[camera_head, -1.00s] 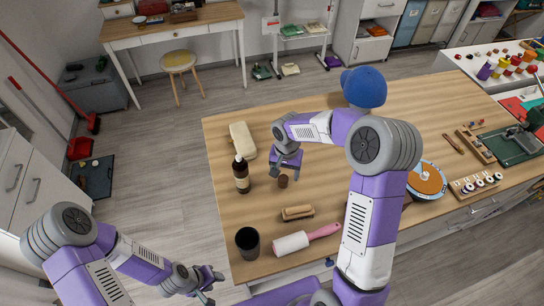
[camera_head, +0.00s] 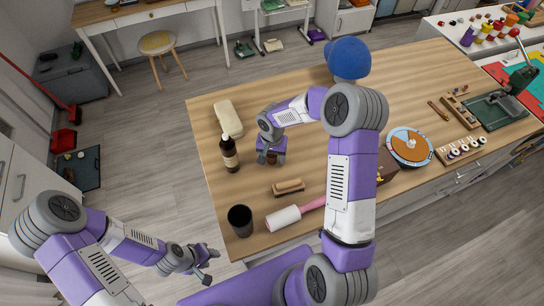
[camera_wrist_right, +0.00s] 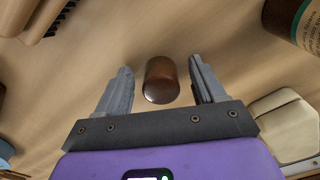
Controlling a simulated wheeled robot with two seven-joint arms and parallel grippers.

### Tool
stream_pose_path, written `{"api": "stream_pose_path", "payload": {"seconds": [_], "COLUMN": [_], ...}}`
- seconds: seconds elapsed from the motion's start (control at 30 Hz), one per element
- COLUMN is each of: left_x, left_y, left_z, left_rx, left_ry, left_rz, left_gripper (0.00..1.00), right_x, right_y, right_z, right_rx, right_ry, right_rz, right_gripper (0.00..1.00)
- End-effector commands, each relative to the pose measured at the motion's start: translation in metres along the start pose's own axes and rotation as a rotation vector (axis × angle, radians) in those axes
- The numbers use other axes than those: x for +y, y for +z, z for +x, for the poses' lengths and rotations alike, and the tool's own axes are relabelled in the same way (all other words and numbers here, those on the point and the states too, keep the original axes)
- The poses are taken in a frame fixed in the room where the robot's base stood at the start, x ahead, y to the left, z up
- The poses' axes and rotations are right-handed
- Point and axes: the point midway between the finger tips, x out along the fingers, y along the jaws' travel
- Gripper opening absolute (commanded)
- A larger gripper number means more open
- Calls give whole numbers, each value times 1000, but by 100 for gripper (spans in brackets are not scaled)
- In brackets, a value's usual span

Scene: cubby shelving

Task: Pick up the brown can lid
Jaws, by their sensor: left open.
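The brown can lid (camera_head: 271,158) is a small dark brown cylinder on the wooden table, partly hidden by my right gripper in the head view. In the right wrist view the lid (camera_wrist_right: 161,80) sits between my two fingers, with a gap on each side. My right gripper (camera_wrist_right: 161,85) is open around it; it also shows in the head view (camera_head: 271,160), low over the table. My left gripper (camera_head: 212,267) is open and empty, off the table's front-left edge.
A brown bottle (camera_head: 229,153) stands close left of the lid. A cream block (camera_head: 229,117) lies behind it, and a wooden brush (camera_head: 288,186) in front. A dark cup (camera_head: 240,220) and a lint roller (camera_head: 284,218) are near the front edge. A blue cap (camera_head: 349,58) is at the back.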

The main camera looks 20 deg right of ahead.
Motion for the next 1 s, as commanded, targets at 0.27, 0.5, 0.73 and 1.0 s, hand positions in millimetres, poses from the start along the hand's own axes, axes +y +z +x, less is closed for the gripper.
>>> {"api": "stream_pose_path", "payload": {"seconds": [0.27, 0.5, 0.73, 1.0], "left_x": [0, 0, 0, 2], "left_y": [0, 0, 0, 0], "left_z": [0, 0, -1, -5], "left_rx": [0, 0, 0, 0], "left_ry": [0, 0, 0, 0], "left_rz": [0, 0, 0, 0], "left_gripper": [43, 43, 43, 43], "right_x": [0, 0, 0, 0], "right_y": [0, 0, -1, -1], "right_z": [0, -1, -11, -65], "right_rx": [0, 0, 3, 5], "right_ry": [0, 0, 0, -1], "right_rz": [0, 0, 1, 0], "right_gripper": [28, 14, 14, 14]}}
